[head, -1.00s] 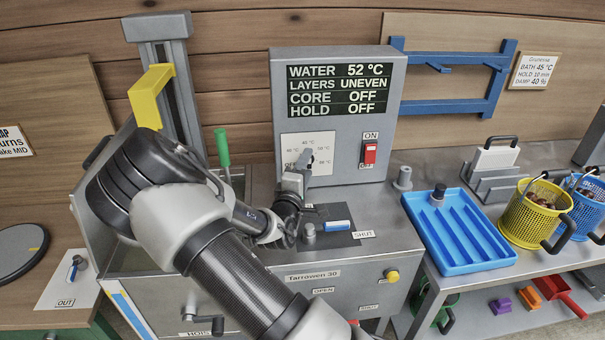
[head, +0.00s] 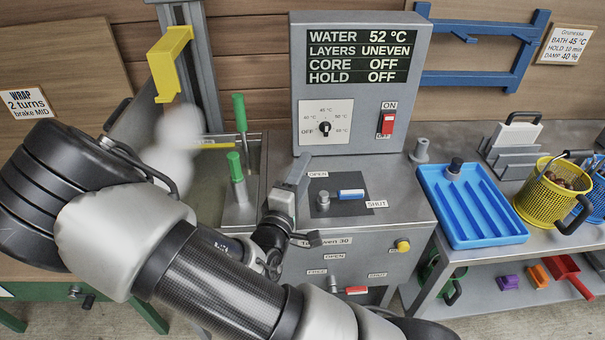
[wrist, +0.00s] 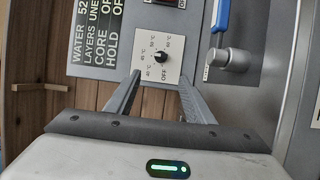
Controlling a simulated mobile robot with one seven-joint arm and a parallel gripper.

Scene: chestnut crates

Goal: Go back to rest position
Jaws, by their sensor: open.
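My gripper (head: 298,165) is open and empty in front of the grey control box, below its dial. In the wrist view its two fingers (wrist: 158,90) stand apart with nothing between them. The dial's black knob (head: 324,128) is clear of the fingers; it also shows in the wrist view (wrist: 162,57), beyond the fingertips. My arm is bent across the lower left of the head view and hides part of the machine's front.
The control box display (head: 360,58) reads WATER 52 °C, LAYERS UNEVEN, CORE OFF, HOLD OFF. A red switch (head: 388,122) sits beside the dial. Green-handled tools (head: 240,115) stand close left of my gripper. A blue tray (head: 470,205) and yellow basket (head: 548,195) are right.

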